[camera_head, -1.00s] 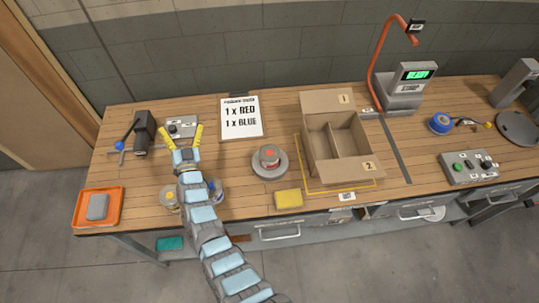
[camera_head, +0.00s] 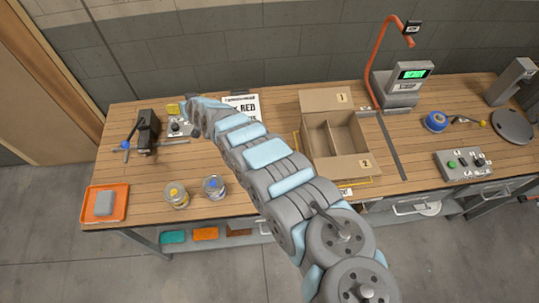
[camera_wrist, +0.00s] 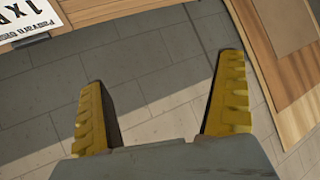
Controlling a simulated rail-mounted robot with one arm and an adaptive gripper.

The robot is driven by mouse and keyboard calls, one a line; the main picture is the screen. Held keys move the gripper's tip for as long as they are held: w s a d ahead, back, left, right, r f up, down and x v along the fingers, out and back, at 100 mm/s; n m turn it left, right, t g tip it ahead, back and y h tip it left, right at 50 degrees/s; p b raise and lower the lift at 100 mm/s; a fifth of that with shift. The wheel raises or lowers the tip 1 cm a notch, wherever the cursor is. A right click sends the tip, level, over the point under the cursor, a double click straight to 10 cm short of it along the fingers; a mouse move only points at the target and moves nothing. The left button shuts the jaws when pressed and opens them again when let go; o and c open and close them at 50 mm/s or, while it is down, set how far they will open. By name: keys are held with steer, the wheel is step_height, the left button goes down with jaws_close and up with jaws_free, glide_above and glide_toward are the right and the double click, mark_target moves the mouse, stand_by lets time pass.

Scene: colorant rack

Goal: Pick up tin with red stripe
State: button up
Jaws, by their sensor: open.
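No tin with a red stripe shows now; my arm covers the middle of the bench, where a grey tin with a red top stood on a round grey stand a second ago. Two other tins stand at the front left of the bench, one with a yellow mark (camera_head: 176,195) and one with a blue mark (camera_head: 213,187). My gripper (camera_head: 173,109) is at the back left, near the wall and partly hidden by my wrist. In the wrist view its yellow fingers (camera_wrist: 160,80) are wide apart with nothing between them.
An open cardboard box (camera_head: 337,140) with a divider stands right of my arm. A clamp-like tool (camera_head: 147,131) and a small switch box (camera_head: 180,127) are near my gripper. An order sheet (camera_head: 243,106) is partly covered. An orange tray (camera_head: 106,203) sits at the front left.

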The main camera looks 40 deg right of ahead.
steer(key=s+d+g+p, duration=0.1)
steer(key=s+d+g, duration=0.5)
steer(key=s, duration=0.9)
steer(key=s+d+g+p, duration=0.1)
steer(key=s+d+g, duration=0.2)
steer(key=s+d, duration=0.8)
steer(key=shift+n, duration=0.4)
steer(key=shift+s+a+f+b, duration=0.35)
steer(key=shift+a+f+b, duration=0.15)
steer(key=shift+f, duration=1.2)
steer(key=shift+s+a+f+b, duration=0.3)
steer(key=shift+a+f+b, duration=0.2)
steer(key=shift+f, duration=1.25)
steer(key=shift+s+a+f+b, duration=0.4)
steer(key=shift+f+b, duration=0.1)
steer(key=shift+f, duration=1.2)
steer(key=shift+f+g, duration=0.3)
steer(key=shift+f, duration=0.35)
steer(key=shift+w+d+f, duration=0.1)
steer(key=shift+f, duration=0.15)
steer(key=shift+f, duration=0.1)
